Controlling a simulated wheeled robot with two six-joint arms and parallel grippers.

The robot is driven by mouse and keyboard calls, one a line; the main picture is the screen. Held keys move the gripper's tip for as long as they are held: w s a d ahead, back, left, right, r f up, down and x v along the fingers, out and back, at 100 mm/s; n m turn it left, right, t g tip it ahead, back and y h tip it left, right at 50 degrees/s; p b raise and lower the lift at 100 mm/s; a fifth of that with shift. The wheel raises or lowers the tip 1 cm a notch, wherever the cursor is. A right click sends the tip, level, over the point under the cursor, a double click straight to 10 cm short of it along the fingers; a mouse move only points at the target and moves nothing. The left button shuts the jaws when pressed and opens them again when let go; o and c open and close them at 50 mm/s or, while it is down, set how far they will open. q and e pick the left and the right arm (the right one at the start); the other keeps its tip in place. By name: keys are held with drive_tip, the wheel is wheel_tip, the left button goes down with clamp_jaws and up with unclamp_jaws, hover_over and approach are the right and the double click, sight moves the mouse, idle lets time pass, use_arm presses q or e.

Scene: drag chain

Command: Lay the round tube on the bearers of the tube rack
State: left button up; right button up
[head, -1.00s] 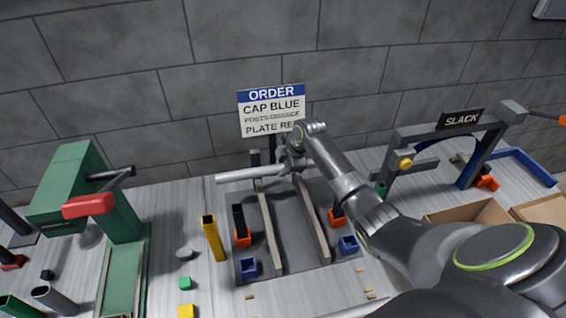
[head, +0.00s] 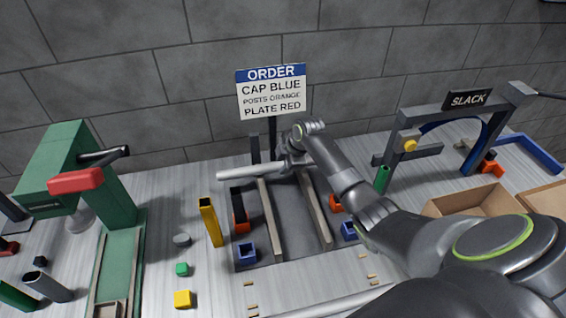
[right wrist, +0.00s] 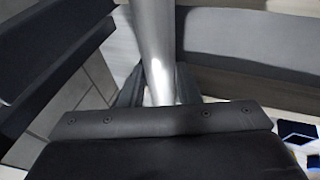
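The round tube (head: 248,173) is a light grey bar lying nearly level across the far end of the tube rack. My right gripper (head: 290,163) is around the tube's right part. In the right wrist view the tube (right wrist: 155,50) runs up between the two fingers (right wrist: 158,85), which look closed on it. The tube rack has two pale bearers, a left one (head: 271,222) and a right one (head: 316,215), on a dark base plate (head: 292,225). I cannot tell whether the tube touches the bearers. My left gripper is not in view.
A yellow square tube (head: 211,223) stands left of the rack, near blue (head: 246,254) and orange blocks. A green press (head: 75,180) stands at left. A grey frame with a SLACK sign (head: 468,99) and an open cardboard box (head: 475,203) are at right. An order sign (head: 271,93) stands behind.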

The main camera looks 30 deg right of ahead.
drive_tip(key=o, duration=0.5)
drive_tip(key=shift+c, duration=0.2)
drive_tip(key=shift+r, duration=0.1)
